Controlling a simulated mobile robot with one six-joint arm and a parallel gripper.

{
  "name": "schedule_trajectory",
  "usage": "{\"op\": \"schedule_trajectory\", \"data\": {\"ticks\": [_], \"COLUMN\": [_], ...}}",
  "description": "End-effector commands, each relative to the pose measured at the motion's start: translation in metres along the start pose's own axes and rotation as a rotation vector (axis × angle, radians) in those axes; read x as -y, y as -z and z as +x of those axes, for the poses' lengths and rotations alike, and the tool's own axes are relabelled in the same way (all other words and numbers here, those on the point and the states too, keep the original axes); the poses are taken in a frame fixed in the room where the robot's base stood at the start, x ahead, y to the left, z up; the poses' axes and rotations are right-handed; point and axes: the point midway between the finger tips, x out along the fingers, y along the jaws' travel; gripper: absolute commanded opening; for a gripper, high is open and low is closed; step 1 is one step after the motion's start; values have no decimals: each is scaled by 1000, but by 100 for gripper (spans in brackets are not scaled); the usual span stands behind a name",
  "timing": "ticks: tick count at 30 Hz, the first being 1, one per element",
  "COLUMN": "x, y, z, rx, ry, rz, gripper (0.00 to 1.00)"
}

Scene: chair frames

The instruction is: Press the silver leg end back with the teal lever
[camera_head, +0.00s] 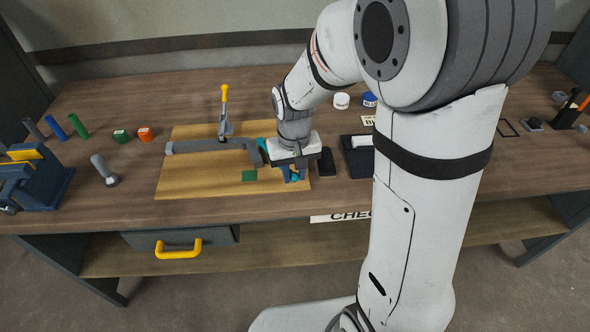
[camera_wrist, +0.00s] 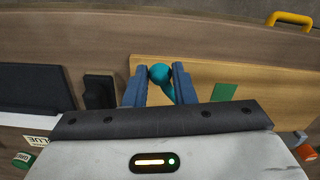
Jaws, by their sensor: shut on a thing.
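The teal lever (camera_head: 262,142) lies at the right of the wooden board, partly hidden by my gripper. In the wrist view its round teal knob (camera_wrist: 160,73) sits between the two blue fingers. My gripper (camera_wrist: 160,78) is shut on the lever; in the head view it points down at the board's right side (camera_head: 293,176). A grey metal chair frame (camera_head: 208,146) lies across the board, its right end bent toward the front beside my gripper. I cannot tell whether the lever touches the leg end; the contact is hidden.
A yellow-handled clamp (camera_head: 225,110) stands behind the frame on the board (camera_head: 190,180). A black tray (camera_head: 356,160) is right of my gripper. Left are a blue-yellow vise (camera_head: 30,180) and several coloured pieces. The board's front left is clear.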

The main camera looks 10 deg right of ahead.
Motion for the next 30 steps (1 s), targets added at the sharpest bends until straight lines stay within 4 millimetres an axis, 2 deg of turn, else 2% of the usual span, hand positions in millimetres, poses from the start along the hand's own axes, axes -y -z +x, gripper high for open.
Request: {"op": "schedule_trajectory", "data": {"ticks": [18, 30], "x": [43, 46], "y": [-7, -8], "z": [-2, -2], "rx": [-7, -5], "ry": [2, 1], "rz": [-5, -4], "gripper": [11, 10]}}
